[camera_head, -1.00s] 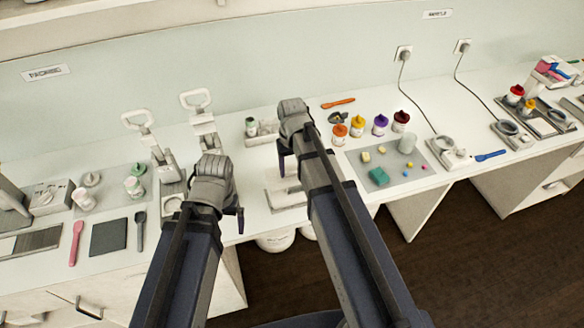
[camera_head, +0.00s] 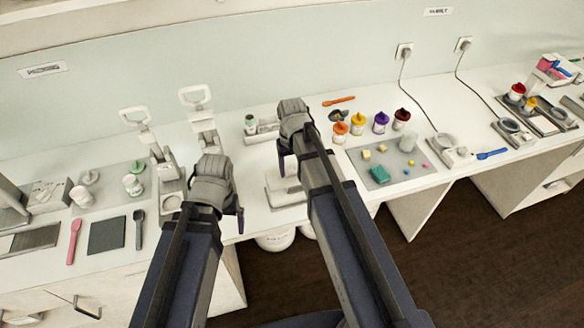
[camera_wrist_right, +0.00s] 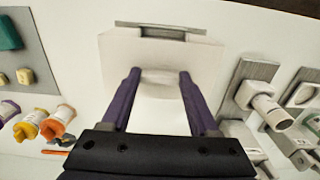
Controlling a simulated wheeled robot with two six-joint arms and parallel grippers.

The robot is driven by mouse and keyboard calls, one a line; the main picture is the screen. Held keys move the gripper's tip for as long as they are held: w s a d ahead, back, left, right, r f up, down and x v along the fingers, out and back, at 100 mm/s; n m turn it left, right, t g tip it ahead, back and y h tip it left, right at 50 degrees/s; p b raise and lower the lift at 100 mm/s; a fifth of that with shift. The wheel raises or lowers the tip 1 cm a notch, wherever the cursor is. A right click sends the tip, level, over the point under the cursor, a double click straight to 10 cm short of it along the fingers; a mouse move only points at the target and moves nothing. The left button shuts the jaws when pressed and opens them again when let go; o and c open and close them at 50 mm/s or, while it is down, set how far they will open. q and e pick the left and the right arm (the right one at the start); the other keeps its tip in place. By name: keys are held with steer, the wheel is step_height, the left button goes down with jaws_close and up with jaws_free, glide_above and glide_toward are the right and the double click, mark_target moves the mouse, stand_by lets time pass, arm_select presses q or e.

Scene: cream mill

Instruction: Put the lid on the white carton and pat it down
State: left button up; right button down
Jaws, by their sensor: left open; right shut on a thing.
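My right gripper (camera_head: 282,165) is over the middle of the bench, pointing down. In the right wrist view its two purple fingers (camera_wrist_right: 158,88) are shut on a pale rounded grip of a broad white lid (camera_wrist_right: 120,62). In the head view the lid (camera_head: 279,180) shows below the fingers, over the white carton (camera_head: 290,199) near the bench's front edge. The lid hides most of the carton, and I cannot tell if they touch. My left gripper (camera_head: 238,222) is open and empty near the front edge, left of the carton; its arm partly hides it.
Two white lever presses (camera_head: 196,105) stand behind my left arm. A pink spatula (camera_head: 74,240) and a dark square (camera_head: 107,236) lie left. The bench's front edge is close.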

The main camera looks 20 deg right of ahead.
steer(key=shift+c, duration=0.3)
jaws_free()
steer(key=shift+o, duration=0.3)
steer(key=shift+r, duration=0.1)
steer(key=shift+r+p, duration=3.45)
steer(key=shift+p, duration=0.1)
steer(key=shift+f, duration=0.15)
step_height(320, 180, down, 5)
steer(key=b, duration=0.5)
steer(key=shift+s, duration=0.1)
